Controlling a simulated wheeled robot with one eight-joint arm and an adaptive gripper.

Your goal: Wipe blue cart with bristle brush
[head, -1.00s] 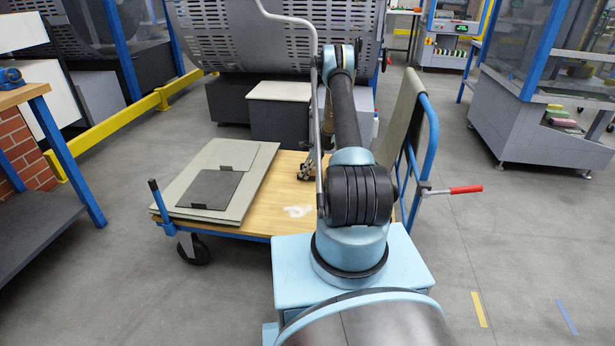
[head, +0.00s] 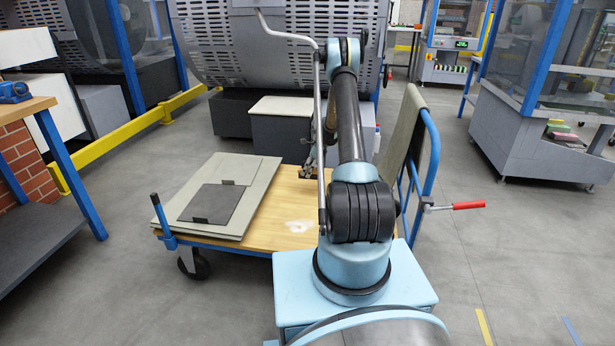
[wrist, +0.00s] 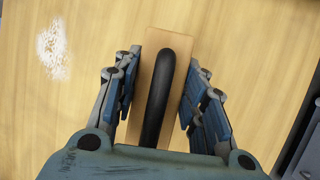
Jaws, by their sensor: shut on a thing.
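The blue cart has a wooden deck (head: 268,225) and blue tube frames. A whitish smudge (head: 299,226) lies on the bare deck; it also shows at upper left in the wrist view (wrist: 52,48). My gripper (head: 309,172) is over the far part of the deck, beyond the smudge. In the wrist view my gripper (wrist: 160,88) is shut on the bristle brush (wrist: 182,45), a wooden block with a black curved handle. The brush's bristles are hidden beneath it. I cannot tell whether it touches the deck.
Grey boards (head: 235,167) with a dark pad (head: 210,202) cover the deck's left side. A grey-green panel (head: 401,135) leans at the right-hand frame, near a red-handled lever (head: 466,205). A pale-topped box (head: 285,107) stands behind the cart.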

